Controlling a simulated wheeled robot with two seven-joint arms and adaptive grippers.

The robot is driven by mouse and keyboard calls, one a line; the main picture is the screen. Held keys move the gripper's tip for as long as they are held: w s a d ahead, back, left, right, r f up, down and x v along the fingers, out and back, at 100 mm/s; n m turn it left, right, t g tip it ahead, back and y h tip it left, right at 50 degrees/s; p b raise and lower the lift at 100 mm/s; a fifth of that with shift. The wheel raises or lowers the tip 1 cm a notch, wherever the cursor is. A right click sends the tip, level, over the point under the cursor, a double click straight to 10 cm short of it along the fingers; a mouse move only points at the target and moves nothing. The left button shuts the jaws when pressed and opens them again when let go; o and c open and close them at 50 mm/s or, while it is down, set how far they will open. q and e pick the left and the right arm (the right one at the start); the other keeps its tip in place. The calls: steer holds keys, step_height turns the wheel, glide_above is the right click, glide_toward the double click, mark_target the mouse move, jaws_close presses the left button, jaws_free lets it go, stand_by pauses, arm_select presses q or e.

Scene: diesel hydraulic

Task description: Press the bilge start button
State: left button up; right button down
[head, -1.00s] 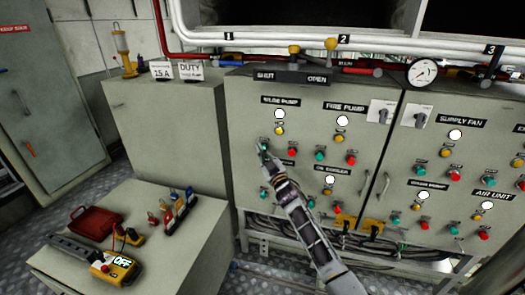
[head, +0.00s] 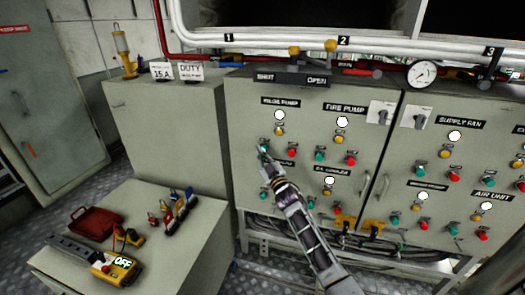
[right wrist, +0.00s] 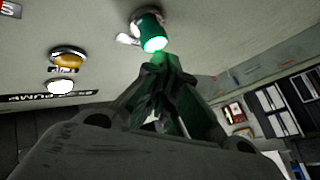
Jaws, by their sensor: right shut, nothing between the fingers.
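The bilge pump group sits at the upper left of the grey control panel, with its label (head: 280,103), a white lamp (head: 279,115), an amber lamp (head: 279,130) and a red button (head: 292,153). The green bilge start button (right wrist: 152,32) shows large in the right wrist view, its end lit bright. In the head view my gripper partly hides it. My right gripper (right wrist: 163,65) is shut and empty, its fingertips right at the button's end. I cannot tell whether they touch it. My left gripper is not in view.
A fire pump group (head: 343,122) with its own green and red buttons lies to the right. More buttons sit below, near my right arm. A low cabinet (head: 75,235) at the left holds a red case (head: 95,222) and a yellow meter (head: 115,268).

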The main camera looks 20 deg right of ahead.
steer(key=shift+s+a, duration=0.15)
steer(key=shift+s, duration=0.1)
stand_by(0.3)
steer(key=s+a+p, duration=0.1)
steer(key=s, duration=0.1)
steer(key=s+a, duration=0.1)
steer(key=s, duration=0.1)
steer(key=shift+a+p, duration=0.4)
stand_by(0.3)
stand_by(0.6)
